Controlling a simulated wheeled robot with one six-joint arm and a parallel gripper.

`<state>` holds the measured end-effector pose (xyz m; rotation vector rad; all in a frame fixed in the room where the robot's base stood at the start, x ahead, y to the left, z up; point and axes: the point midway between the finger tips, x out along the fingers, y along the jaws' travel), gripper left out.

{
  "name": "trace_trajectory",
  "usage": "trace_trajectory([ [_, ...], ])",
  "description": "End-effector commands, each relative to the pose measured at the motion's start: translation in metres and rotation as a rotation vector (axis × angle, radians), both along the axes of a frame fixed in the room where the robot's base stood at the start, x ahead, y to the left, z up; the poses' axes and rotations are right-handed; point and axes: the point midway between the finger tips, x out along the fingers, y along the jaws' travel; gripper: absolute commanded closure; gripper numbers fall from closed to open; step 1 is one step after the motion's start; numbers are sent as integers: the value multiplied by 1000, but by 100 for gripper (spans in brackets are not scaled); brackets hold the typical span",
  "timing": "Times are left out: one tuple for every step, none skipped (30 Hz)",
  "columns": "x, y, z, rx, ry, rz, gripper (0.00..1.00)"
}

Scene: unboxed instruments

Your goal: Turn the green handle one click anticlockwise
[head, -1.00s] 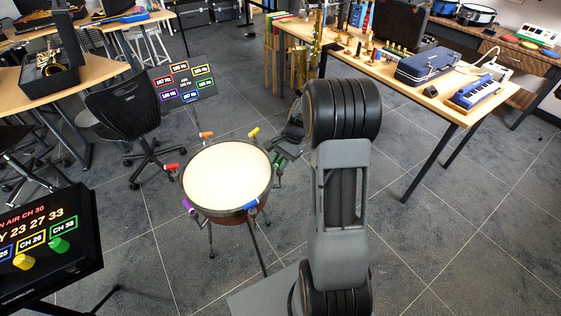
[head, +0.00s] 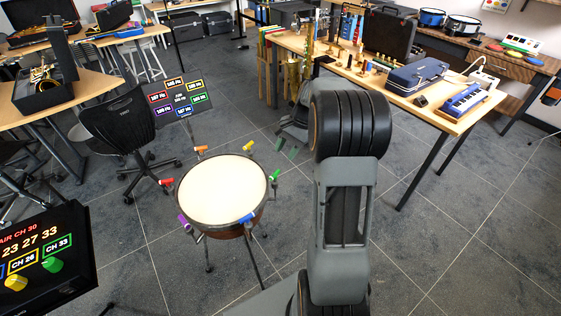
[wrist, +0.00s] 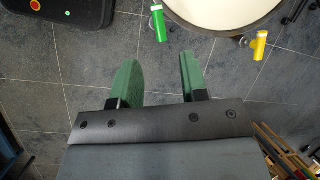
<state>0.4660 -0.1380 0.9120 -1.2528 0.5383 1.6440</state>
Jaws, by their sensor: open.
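The drum (head: 221,190) is a round kettle drum with a pale head and several coloured handles around its rim. The green handle (head: 274,176) is on the drum's right side, and in the wrist view the green handle (wrist: 159,22) stands at the drum's edge. My gripper (head: 286,149) is beyond and above the green handle, apart from it. In the wrist view my gripper (wrist: 156,68) has its two green fingers spread with only floor between them. The green handle lies ahead of the gap, not between the fingers.
The yellow handle (head: 249,145) and blue handle (head: 247,217) flank the green one. A display board (head: 180,99) with coloured frequency labels stands behind the drum. A long table (head: 408,100) with instruments is at the right. Open floor lies between drum and table.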

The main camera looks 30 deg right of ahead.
Motion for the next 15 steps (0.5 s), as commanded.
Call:
trace_trajectory([
  [0,-4,8,-2,-3,-1,60],
  [0,-5,12,-2,-2,-1,60],
  [0,-7,16,-1,-2,-1,60],
  [1,-9,20,-2,-3,-1,60],
  [1,-10,22,-1,-2,-1,60],
  [0,-12,25,-1,-1,-2,60],
  [0,-13,27,-1,-1,-2,60],
  [1,-14,29,-2,-2,-1,60],
  [0,-14,31,-1,-2,-1,60],
  [0,-15,32,-2,-1,0,60],
  [0,-15,32,-1,0,0,60],
  [0,-15,33,-1,0,0,60],
  [0,-16,33,-1,0,0,60],
  [0,-16,34,-1,0,0,60],
  [0,-16,34,-1,0,0,60],
])
